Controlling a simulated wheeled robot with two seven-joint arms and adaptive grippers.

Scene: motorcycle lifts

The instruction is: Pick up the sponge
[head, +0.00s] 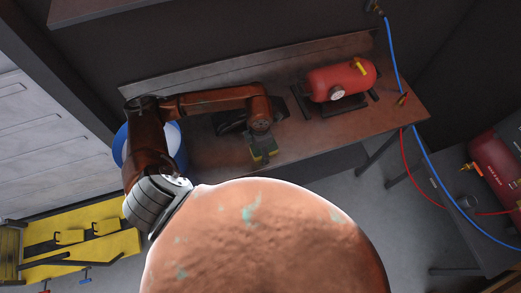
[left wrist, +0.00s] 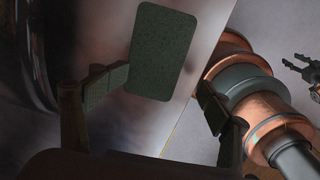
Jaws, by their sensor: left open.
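The sponge (left wrist: 162,50) is a flat green-grey rectangle with rounded corners in the left wrist view. It lies beyond my left gripper (left wrist: 160,97), in line with the gap and nearer the left finger. The two fingers are apart, with nothing visible between them. In the head view my left gripper (head: 262,149) hangs over the front part of the brown table (head: 310,140). I cannot make out the sponge for certain there; the arm and gripper may cover it.
A red tank (head: 341,80) on a dark stand is on the table, right of my left gripper. A blue hose (head: 401,85) and a red hose (head: 411,165) run at the right. A yellow motorcycle lift (head: 85,250) stands at lower left, near a blue drum (head: 119,146).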

